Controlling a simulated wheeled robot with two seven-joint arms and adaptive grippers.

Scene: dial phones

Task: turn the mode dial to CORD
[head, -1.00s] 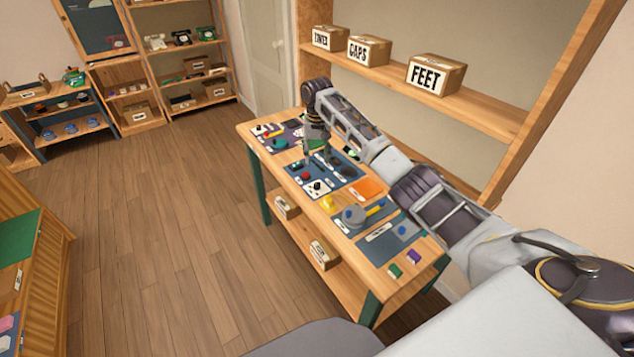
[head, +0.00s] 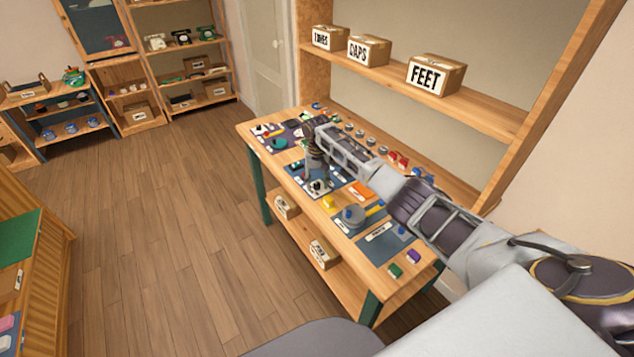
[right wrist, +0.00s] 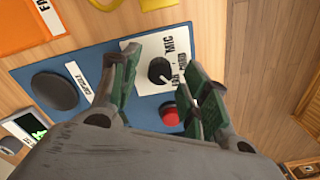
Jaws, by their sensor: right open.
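The mode dial (right wrist: 159,70) is a round black knob with a pale pointer line on a white label plate (right wrist: 135,55). In the right wrist view it lies between the fingers of my right gripper (right wrist: 160,88), which is open around or above it; I cannot tell whether the fingers touch it. The plate reads MIC, and a word near the right finger is partly hidden. In the head view the dial (head: 317,186) shows small below my right gripper (head: 316,177), which points down. My left gripper is not in view.
On the blue panel (right wrist: 110,85) beside the dial are a red button (right wrist: 170,114) and a black round disc (right wrist: 54,91). An orange pad (head: 362,189) and a grey disc (head: 354,215) lie nearer on the workbench. A shelf above holds a FEET box (head: 435,75).

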